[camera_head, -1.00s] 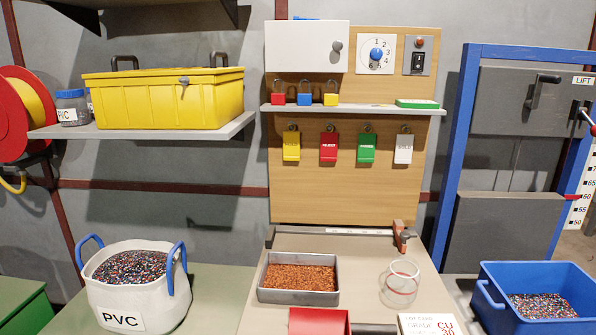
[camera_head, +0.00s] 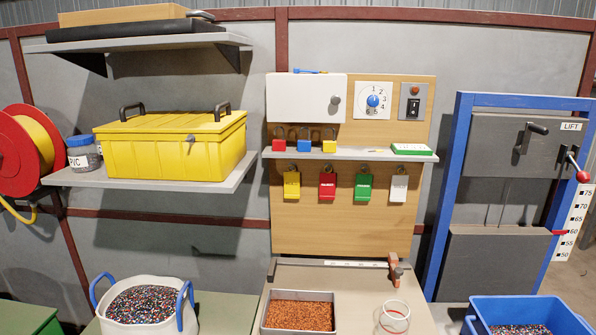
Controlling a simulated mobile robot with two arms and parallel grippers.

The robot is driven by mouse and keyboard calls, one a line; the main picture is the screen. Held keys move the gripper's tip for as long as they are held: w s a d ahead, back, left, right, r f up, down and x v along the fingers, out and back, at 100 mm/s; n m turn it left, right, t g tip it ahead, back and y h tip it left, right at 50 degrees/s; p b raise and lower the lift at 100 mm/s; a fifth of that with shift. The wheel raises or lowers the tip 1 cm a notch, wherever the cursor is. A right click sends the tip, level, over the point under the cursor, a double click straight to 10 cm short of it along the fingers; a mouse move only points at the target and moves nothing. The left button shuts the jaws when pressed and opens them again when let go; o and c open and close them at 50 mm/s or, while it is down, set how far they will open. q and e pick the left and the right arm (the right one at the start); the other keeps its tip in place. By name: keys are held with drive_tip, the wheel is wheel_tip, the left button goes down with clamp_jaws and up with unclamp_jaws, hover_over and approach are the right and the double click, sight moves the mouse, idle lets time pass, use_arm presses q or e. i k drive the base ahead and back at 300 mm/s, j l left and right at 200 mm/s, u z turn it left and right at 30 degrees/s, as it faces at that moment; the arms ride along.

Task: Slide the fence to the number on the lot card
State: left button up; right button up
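A rail with a pale scale strip (camera_head: 345,263) runs along the back edge of the beige worktop. An orange-brown upright piece with a grey knob (camera_head: 394,270), which looks like the fence, stands at the rail's right end. The strip's numbers are too small to read. No card that I can tell is the lot card is in view now; a flat green-and-white item (camera_head: 412,149) lies on the board's shelf, its print unreadable. Neither of my grippers is in view.
A metal tray of copper-coloured granules (camera_head: 330,314) and a clear cup with a red band (camera_head: 394,318) stand on the worktop before the rail. A vertical scale (camera_head: 572,222) stands beside the lift.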

sight(396, 272)
drive_tip(key=u, duration=1.05)
drive_tip(key=z, duration=1.7)
